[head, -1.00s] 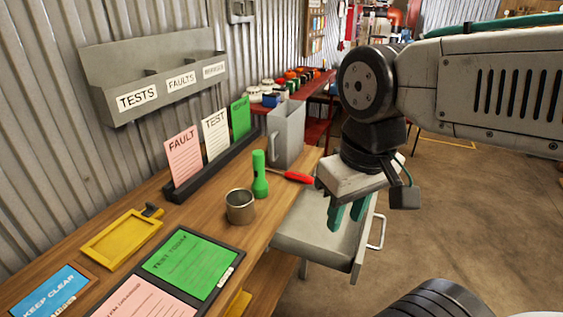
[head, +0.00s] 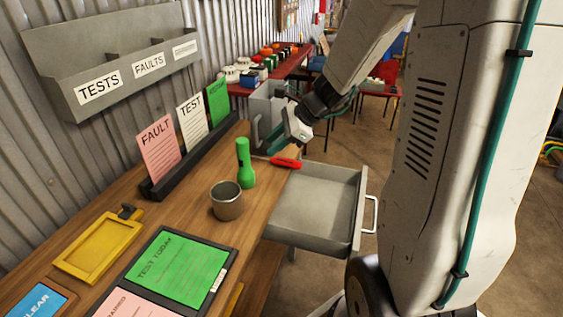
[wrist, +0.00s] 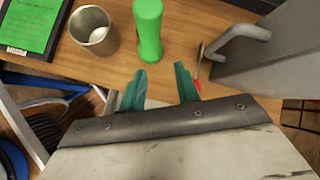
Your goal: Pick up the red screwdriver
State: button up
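The red screwdriver (head: 286,162) lies on the wooden bench near its right edge, beside the open drawer, in the head view. In the wrist view only a small red and grey part of it (wrist: 198,66) shows, just beyond the right fingertip; the rest is hidden. My gripper (head: 279,147) is above the bench, close to the screwdriver and pointing down towards the left. In the wrist view its two teal fingers (wrist: 160,82) stand apart with nothing between them, so it is open and empty.
A green torch (head: 244,163) stands left of the screwdriver, with a metal cup (head: 226,201) nearer. The open drawer (head: 316,205) juts out at the right. The card rack (head: 190,160) runs along the back.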

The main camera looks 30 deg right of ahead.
aim_at(273, 157)
jog(key=w+d+f+m, duration=0.1)
jog(key=d+m, duration=0.1)
jog(key=w+d+f+m+t, duration=0.1)
jog(key=d+f+m, duration=0.1)
jog(key=w+d+f+m, duration=0.1)
jog(key=d+f, duration=0.1)
jog(key=shift+w+d+f+m+h, duration=0.2)
jog(key=shift+d+m+h, duration=0.1)
jog(key=shift+m+h, duration=0.1)
jog(key=shift+t, duration=0.3)
jog(key=x, duration=0.7)
jog(key=shift+w+d+f, duration=0.15)
jog(key=shift+f, duration=0.2)
jog(key=c, duration=0.6)
